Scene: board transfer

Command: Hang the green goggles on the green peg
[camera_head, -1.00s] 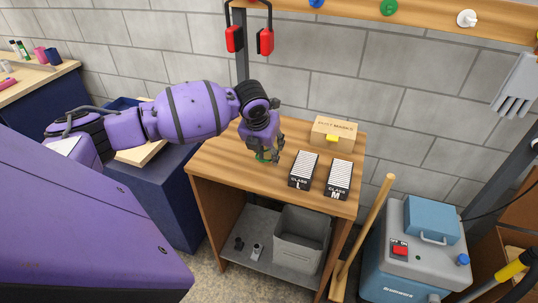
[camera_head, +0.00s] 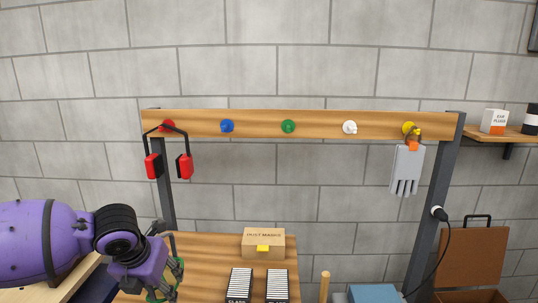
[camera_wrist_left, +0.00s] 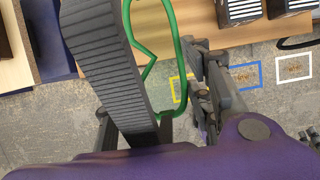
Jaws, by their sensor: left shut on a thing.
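The green goggles (camera_head: 179,268) are held in my left gripper (camera_head: 170,272), at the lower left of the head view. Only parts of their green outline show around the fingers. In the left wrist view the goggles (camera_wrist_left: 178,40) appear as a green loop between the two dark fingers of my left gripper (camera_wrist_left: 165,92), with floor visible below. The green peg (camera_head: 288,126) is the middle peg on the wooden rail and is bare. It is above and to the right of my left gripper. My right gripper is not in view.
Red ear muffs (camera_head: 184,166) hang on the red peg at the rail's left. The blue peg (camera_head: 227,126) and white peg (camera_head: 350,127) are bare. Grey gloves (camera_head: 406,168) hang at the yellow peg. A dust mask box (camera_head: 264,240) stands on the table below.

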